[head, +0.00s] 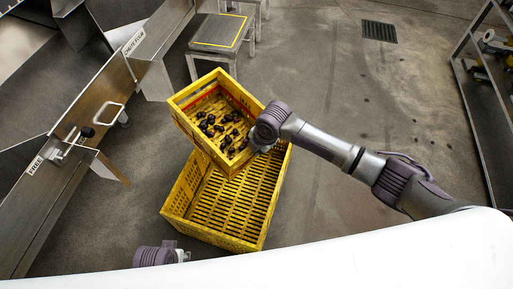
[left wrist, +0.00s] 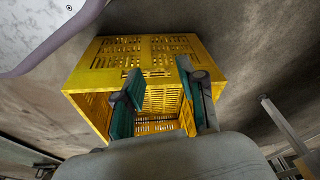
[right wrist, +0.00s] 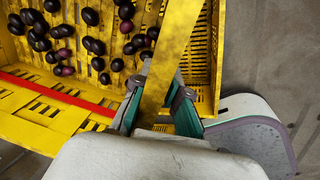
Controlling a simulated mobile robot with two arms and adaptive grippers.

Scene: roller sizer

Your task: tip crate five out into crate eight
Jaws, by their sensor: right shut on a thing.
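A yellow crate (head: 178,116) with several dark round fruits (head: 225,127) inside is held tilted above a larger-looking empty yellow crate (head: 182,211) on the floor. I cannot read numbers on either crate. My right gripper (head: 262,143) is shut on the upper crate's rim; in the right wrist view the rim (right wrist: 172,50) runs between its fingers and dark purple fruits (right wrist: 95,45) lie on the crate's slats. My left gripper (left wrist: 162,100) is open and empty, its fingers apart in front of the lower crate (left wrist: 95,75). In the head view only part of the left wrist shows at the bottom.
A steel chute (head: 85,112) with labels runs along the left. A small metal stool with a yellow-edged top (head: 219,32) stands behind the crates. A shelf rack (head: 480,95) is at far right. The floor between (head: 350,90) is clear, with a drain grate (head: 379,31).

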